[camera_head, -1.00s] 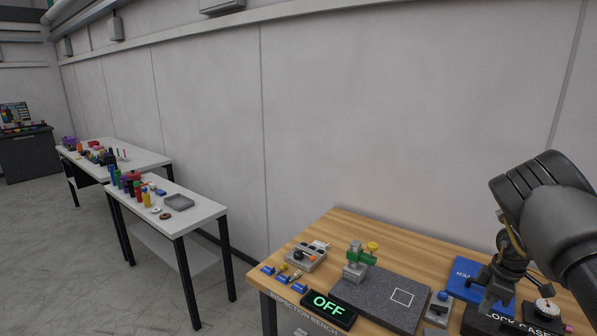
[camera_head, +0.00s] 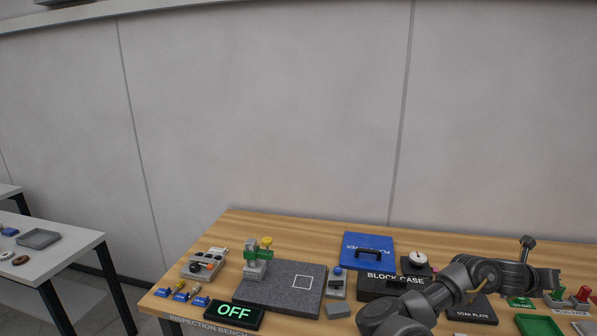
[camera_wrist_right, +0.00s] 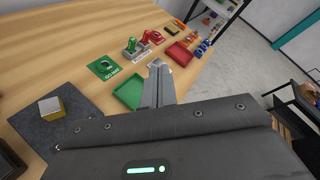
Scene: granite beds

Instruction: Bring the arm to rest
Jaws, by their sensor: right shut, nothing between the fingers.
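My right arm (camera_head: 395,316) comes in at the bottom of the head view and lies low across the right part of the wooden bench (camera_head: 330,222). It points to the right, over the soak plate area. My right gripper (camera_wrist_right: 159,70) is shut and empty in the right wrist view. Its fingers point out above the bench, close to the green tray (camera_wrist_right: 131,91). My left arm and gripper are not in view.
A red tray (camera_wrist_right: 180,54) and red-and-green gauges (camera_wrist_right: 136,47) lie beyond the fingers.

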